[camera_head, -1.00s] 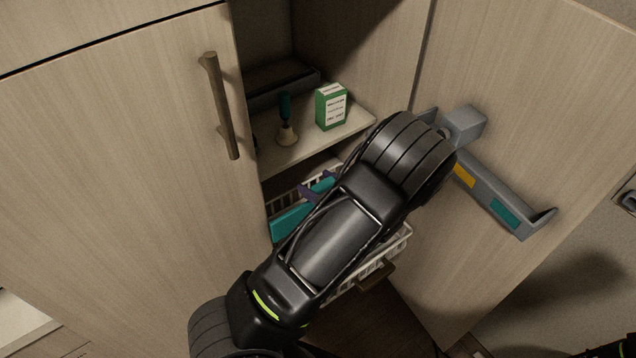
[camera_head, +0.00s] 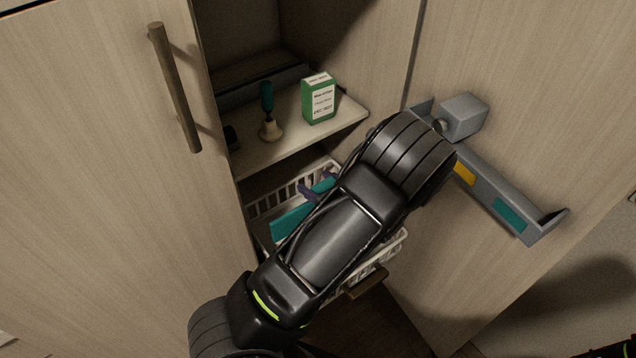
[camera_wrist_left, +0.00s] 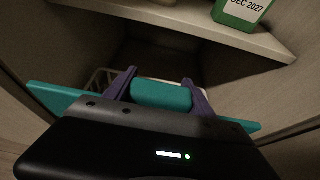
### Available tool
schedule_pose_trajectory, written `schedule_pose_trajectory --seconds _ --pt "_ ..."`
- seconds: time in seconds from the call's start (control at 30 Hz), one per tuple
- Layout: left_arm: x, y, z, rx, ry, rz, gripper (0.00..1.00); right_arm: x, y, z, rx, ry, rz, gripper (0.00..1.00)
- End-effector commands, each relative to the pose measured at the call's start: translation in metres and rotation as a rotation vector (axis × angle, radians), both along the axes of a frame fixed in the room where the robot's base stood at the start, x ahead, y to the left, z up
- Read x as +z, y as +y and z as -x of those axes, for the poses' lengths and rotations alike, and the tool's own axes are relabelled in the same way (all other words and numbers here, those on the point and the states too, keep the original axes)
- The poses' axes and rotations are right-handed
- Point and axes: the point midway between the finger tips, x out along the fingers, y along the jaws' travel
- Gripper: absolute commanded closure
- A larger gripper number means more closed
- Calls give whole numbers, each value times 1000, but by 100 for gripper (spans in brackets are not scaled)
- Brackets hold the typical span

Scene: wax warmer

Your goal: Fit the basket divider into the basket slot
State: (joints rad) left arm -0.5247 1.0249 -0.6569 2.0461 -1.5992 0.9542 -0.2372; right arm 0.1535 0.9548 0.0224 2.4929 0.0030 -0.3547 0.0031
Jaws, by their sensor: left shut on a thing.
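The teal basket divider (camera_head: 290,215) is held by my left gripper (camera_head: 318,192), whose purple fingers are shut on it. In the left wrist view the divider (camera_wrist_left: 50,97) spans wide across the picture, with its middle between the fingers (camera_wrist_left: 160,82). The white slatted basket (camera_head: 270,199) is in the lower part of the open cabinet. The divider is over or inside the basket; I cannot tell its height there. My left arm hides much of the basket, and the slot is not visible. My right gripper is not in view.
A shelf (camera_head: 278,146) above the basket bears a green box (camera_head: 319,100) and a bell-shaped thing with a teal handle (camera_head: 267,112). An open door (camera_head: 560,110) with a grey rack (camera_head: 490,200) stands to the right. A door with a bar handle (camera_head: 175,88) is left.

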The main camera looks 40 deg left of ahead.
Motion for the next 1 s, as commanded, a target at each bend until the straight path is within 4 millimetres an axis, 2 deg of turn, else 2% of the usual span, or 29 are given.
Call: schedule_pose_trajectory --seconds 0.03,0.07,0.2,0.8,1.0 --pt "-15 0 0 0 0 -1 81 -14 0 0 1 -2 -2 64" --pt "-21 0 0 0 0 -1 81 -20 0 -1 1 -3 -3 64" --pt "-34 0 0 0 0 -1 81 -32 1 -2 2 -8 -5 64" --pt "-32 -1 0 -4 0 -5 81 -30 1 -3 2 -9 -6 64" --pt "-42 -1 0 -4 0 -4 81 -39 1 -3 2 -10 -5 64"
